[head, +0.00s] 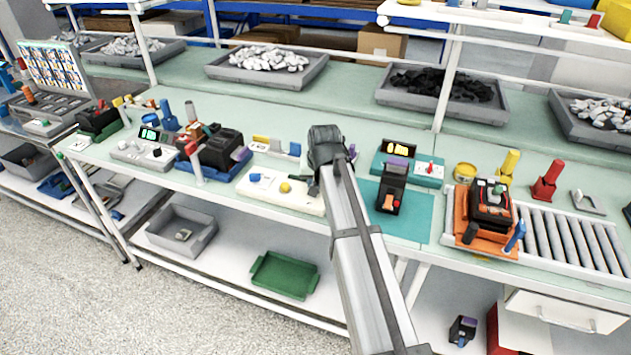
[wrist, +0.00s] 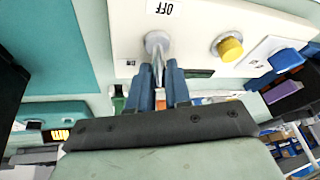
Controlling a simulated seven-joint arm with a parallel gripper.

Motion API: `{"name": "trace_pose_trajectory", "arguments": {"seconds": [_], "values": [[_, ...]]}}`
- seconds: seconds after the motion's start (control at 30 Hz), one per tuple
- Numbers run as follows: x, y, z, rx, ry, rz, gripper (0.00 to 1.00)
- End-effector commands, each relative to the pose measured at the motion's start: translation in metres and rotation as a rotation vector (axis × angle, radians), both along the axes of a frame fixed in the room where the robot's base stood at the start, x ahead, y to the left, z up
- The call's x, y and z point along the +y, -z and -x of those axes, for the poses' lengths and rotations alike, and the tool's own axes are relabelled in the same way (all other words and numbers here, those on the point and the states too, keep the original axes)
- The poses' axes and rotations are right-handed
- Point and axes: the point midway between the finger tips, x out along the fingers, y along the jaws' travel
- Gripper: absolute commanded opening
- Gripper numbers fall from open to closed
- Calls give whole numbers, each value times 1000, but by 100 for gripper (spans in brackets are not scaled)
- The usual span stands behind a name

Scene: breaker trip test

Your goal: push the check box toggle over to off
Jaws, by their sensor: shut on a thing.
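The check box (head: 283,199) is a cream, flat box near the bench's front edge, and it also shows in the wrist view (wrist: 195,25). Its metal toggle (wrist: 156,44) has a round collar and a thin lever, pointing away from the OFF label (wrist: 164,8). My gripper (wrist: 160,78) has its blue fingers shut on the lever. The lever's tip is hidden between them. In the head view my gripper hides the toggle.
The box also carries a yellow knob (wrist: 230,49) and a blue button (wrist: 286,60). A teal mat (head: 411,215) with a black and red device (head: 391,190) lies right of my arm. A black unit on a blue base (head: 215,160) stands to the left.

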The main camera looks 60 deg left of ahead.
Motion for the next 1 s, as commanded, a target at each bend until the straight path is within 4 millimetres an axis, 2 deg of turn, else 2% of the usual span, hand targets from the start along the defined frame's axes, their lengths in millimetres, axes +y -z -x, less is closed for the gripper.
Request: {"name": "trace_pose_trajectory", "arguments": {"seconds": [0.57, 1.0], "values": [[-5, -1, 3, -52, -1, -49, 0], [-17, -3, 13, -309, -3, -306, 0]]}}
